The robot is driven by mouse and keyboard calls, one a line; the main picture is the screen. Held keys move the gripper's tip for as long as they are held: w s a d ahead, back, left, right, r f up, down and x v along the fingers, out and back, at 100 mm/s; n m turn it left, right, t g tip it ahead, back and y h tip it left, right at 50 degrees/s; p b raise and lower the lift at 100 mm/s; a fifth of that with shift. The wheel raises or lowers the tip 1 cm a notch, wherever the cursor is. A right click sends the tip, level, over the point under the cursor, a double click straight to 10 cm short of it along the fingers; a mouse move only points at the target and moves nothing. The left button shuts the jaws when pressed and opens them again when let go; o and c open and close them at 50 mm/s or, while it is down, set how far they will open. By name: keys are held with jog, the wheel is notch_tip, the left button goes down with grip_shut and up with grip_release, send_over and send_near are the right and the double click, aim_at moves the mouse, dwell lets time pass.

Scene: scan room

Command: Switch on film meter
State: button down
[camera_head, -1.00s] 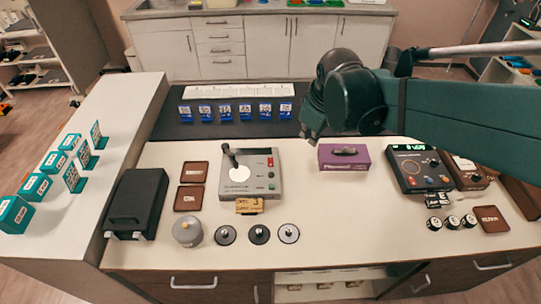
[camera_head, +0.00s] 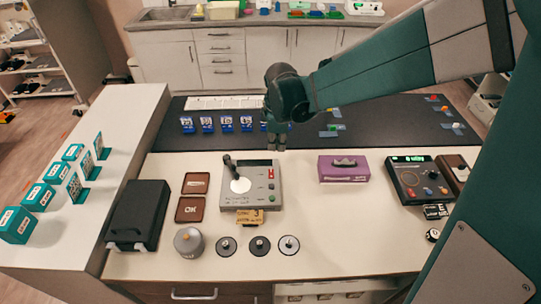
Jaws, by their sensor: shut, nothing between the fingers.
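A grey instrument (camera_head: 255,200) with a hinged black arm, a white round plate, a red switch (camera_head: 270,173) and small buttons down its right side stands on the cream worktop; it looks like the film meter, though its lettering is too small to read. The switch's position cannot be told. My gripper (camera_head: 277,146) points down with its fingers together and empty, just behind and above the instrument's back right corner, apart from the switch as far as I can see.
A purple box (camera_head: 343,172) stands to the right, and a dark console (camera_head: 419,183) with a lit green display beyond it. A yellow tag (camera_head: 243,217) lies in front of the instrument. Blue cards stand on the dark mat (camera_head: 385,125). My arm hides the right front.

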aim_at(271, 171)
jog(key=shift+w+a+f+n, duration=0.4)
jog(key=shift+a+f, duration=0.1)
jog(key=shift+f, duration=0.1)
jog(key=shift+w+a+f+n, duration=0.35)
jog(key=shift+a+f, duration=0.1)
jog(key=shift+f, duration=0.15)
jog(key=shift+f, duration=0.2)
jog(key=shift+w+f+b, duration=0.1)
jog(key=shift+w+f, duration=0.2)
jog(key=shift+f, duration=1.95)
jog(key=shift+w+f+b, duration=0.1)
jog(key=shift+w+f, duration=0.25)
jog(key=shift+f, duration=1.9)
jog(key=shift+w+f+b, duration=0.1)
jog(key=shift+w+f, duration=0.2)
jog(key=shift+f, duration=1.95)
jog(key=shift+f+g, duration=0.1)
jog(key=shift+g, duration=0.2)
jog(key=shift+w+f+g+b, duration=0.25)
jog(key=shift+f+g+b, duration=0.25)
jog(key=shift+b, duration=0.8)
jog(key=shift+w+r, duration=0.1)
jog(key=shift+w, duration=0.1)
